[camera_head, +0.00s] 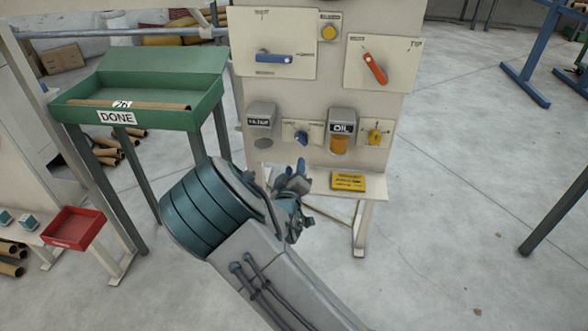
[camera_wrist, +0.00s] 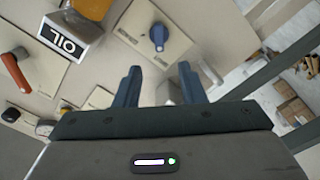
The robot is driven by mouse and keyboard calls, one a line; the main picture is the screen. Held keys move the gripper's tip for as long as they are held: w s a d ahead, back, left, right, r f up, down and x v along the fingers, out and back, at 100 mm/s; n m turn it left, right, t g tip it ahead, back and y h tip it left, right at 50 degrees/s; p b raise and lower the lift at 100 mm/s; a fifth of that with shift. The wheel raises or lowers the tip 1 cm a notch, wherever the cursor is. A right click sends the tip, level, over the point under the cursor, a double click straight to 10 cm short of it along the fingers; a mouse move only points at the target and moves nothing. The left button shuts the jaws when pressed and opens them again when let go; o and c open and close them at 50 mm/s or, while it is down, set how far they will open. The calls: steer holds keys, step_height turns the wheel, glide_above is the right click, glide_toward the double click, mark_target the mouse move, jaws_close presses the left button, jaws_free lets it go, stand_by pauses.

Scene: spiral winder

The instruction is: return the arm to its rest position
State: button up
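My gripper (camera_head: 293,182) is in front of the lower part of the cream control panel (camera_head: 320,95), just below the blue knob (camera_head: 300,137). In the wrist view my gripper (camera_wrist: 160,82) has its two blue-grey fingers spread apart with nothing held between them. A grey shape shows beyond the gap between the fingers. The blue knob (camera_wrist: 158,36) is apart from the fingertips in the wrist view. My arm is bent in the lower middle of the head view and hides part of the floor and the panel's lower left.
The panel carries a blue lever (camera_head: 274,58), a red lever (camera_head: 375,68), an OIL cup (camera_head: 341,131) and a yellow knob (camera_head: 375,136). A yellow block (camera_head: 348,181) sits on the shelf below. A green DONE tray (camera_head: 150,88) and a red tray (camera_head: 73,228) stand left.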

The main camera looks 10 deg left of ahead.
steer(key=shift+s, duration=0.4)
steer(key=s+d+r+m+g+y+p, duration=0.1)
steer(key=s+d+r+m+g+p, duration=0.2)
steer(key=d+r+g+p, duration=0.35)
steer(key=s+d+r+m+g+y+p, duration=0.1)
steer(key=s+d+r+m+g+p, duration=0.3)
steer(key=r+p, duration=0.5)
steer(key=s+d+r+g+p, duration=0.1)
steer(key=s+d+r+p, duration=0.2)
steer(key=s+r, duration=0.4)
steer(key=s+d+r+m+g+h+p, duration=0.1)
steer(key=s+d+r+p, duration=0.3)
steer(key=s+r, duration=0.4)
steer(key=s+d+r+m+g+p, duration=0.1)
steer(key=s+d+r+p, duration=0.3)
steer(key=s+r, duration=0.4)
steer(key=shift+s+d+g+p, duration=0.25)
steer(key=shift+s+g+p, duration=0.25)
steer(key=shift+g, duration=0.35)
steer(key=shift+s+r, duration=0.1)
